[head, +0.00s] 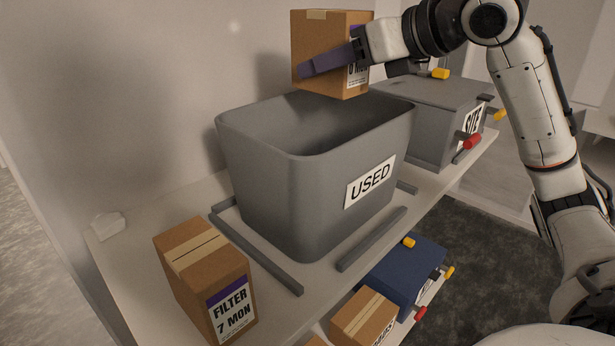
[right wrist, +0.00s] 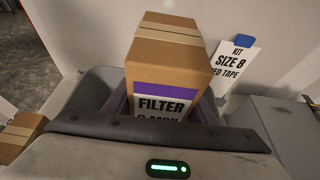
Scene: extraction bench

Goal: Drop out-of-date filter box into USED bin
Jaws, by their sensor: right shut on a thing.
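A brown filter box (head: 318,42) with a purple-topped label is held in my right gripper (head: 318,66), its purple fingers shut around its sides. In the head view it is upright above the far rim of the grey USED bin (head: 290,190), which has an open top. In the right wrist view, the held box (right wrist: 168,60) reads FILTER, with the number below partly hidden by the gripper; the bin's rim (right wrist: 75,95) shows behind and below. Another filter box (head: 205,268), labelled FILTER 7 MON, stands on the shelf left of the bin. My left gripper is not in view.
A grey lidded box (head: 425,105) with red and yellow knobs stands right of the bin. Low grey rails (head: 372,238) surround the bin's base. A blue box (head: 400,272) and a brown box (head: 362,318) sit lower down. A KIT SIZE 8 sign (right wrist: 232,67) shows behind the held box.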

